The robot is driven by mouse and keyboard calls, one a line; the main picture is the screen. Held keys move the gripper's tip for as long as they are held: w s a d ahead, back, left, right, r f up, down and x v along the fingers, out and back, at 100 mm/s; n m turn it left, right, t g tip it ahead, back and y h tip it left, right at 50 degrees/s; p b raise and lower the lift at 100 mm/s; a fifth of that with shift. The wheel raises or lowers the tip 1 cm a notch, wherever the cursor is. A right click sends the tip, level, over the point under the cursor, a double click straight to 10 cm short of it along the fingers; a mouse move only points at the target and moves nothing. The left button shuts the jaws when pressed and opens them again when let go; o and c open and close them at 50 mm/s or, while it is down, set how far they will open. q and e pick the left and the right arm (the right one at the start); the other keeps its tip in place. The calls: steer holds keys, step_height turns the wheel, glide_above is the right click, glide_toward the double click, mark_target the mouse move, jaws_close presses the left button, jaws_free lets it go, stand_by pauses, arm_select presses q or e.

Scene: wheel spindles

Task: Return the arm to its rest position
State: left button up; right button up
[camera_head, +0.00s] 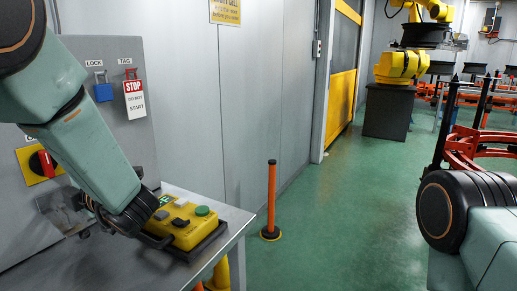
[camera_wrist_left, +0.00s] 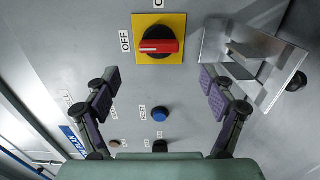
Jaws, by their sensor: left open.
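My left arm (camera_head: 100,150) comes in from the left and reaches down in front of a grey panel (camera_head: 112,62). In the left wrist view, my left gripper (camera_wrist_left: 162,92) is open, with its two fingers wide apart and nothing between them. It faces the panel, with a red rotary switch (camera_wrist_left: 160,46) on a yellow plate just beyond the fingers. In the head view, the arm's wrist mostly hides the fingers. My right arm (camera_head: 490,235) shows at the lower right edge, and its gripper is out of view.
A yellow button box (camera_head: 184,222) lies in a dark tray on the grey table, close to my left wrist. A metal bracket (camera_wrist_left: 245,62) juts out beside the right finger. A blue button (camera_wrist_left: 160,114) is on the panel. An orange post (camera_head: 271,200) stands on open green floor.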

mark_target(50, 166)
arm_select(q)
steer(key=x, duration=0.9)
steer(key=shift+s, duration=0.1)
steer(key=shift+d+r+m+p, duration=0.15)
steer(key=shift+m+p, duration=0.35)
steer(key=shift+p, duration=0.4)
steer(key=shift+d+r+m+p, duration=0.1)
steer(key=shift+d+m+p, duration=0.05)
steer(key=shift+m+p, duration=1.45)
steer(key=shift+p, duration=0.45)
steer(key=m+p, duration=0.2)
steer(key=shift+p, duration=0.35)
steer(key=shift+m+p, duration=1)
steer(key=shift+m, duration=0.2)
steer(key=m+p, duration=0.2)
steer(key=m, duration=0.1)
steer(key=shift+p, duration=0.35)
steer(key=shift+m+p, duration=1.05)
steer(key=shift+m, duration=0.15)
steer(key=m+p, duration=0.2)
steer(key=m, duration=0.1)
steer(key=shift+f+m, duration=0.25)
steer(key=shift+m, duration=0.05)
